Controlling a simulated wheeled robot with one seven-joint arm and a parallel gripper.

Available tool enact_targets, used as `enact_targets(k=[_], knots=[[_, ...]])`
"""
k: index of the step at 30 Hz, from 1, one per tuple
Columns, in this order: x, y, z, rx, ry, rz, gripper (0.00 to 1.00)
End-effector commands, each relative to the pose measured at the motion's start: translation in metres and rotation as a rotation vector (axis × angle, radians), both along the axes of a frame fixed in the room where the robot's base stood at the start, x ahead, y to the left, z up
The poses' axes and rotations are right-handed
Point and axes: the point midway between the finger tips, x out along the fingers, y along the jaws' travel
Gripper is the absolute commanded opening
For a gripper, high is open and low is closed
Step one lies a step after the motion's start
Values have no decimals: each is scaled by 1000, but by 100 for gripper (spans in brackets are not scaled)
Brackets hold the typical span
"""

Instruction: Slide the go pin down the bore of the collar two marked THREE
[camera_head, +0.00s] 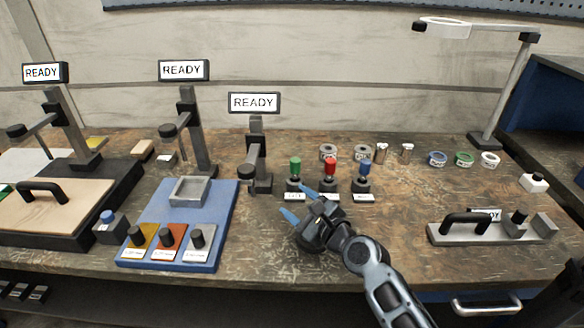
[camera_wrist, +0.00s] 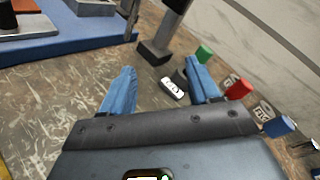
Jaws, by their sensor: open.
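Three knobbed pins stand upright in black holders with white labels: one green (camera_head: 295,165), one red (camera_head: 330,167), one blue (camera_head: 364,168). The label text is too small to read surely, so I cannot tell which is the go pin. Two grey collars (camera_head: 328,150) (camera_head: 362,151) stand behind them; their marks are not legible. My gripper (camera_head: 299,203) is open and empty, low over the table in front of the green and red holders. In the wrist view, the green knob (camera_wrist: 203,54) shows just beyond the right finger, which covers part of its holder.
A blue board (camera_head: 222,222) with a grey tray and knobbed blocks lies left. Metal cylinders (camera_head: 406,153) and coloured rings (camera_head: 464,158) stand back right. A handled fixture (camera_head: 480,235) sits front right. Table between is bare.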

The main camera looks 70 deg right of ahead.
Motion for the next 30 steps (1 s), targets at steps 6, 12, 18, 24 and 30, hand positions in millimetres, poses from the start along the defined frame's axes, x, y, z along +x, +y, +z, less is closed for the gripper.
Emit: enact_targets(k=[6, 12, 18, 24, 30], knots=[[13, -86, 40, 333, -320, -88, 61], [14, -112, 52, 454, -436, -98, 61], [14, -113, 19, 463, -443, -100, 61], [14, -113, -19, 460, -441, -99, 61], [23, -118, -24, 457, -442, -97, 61]])
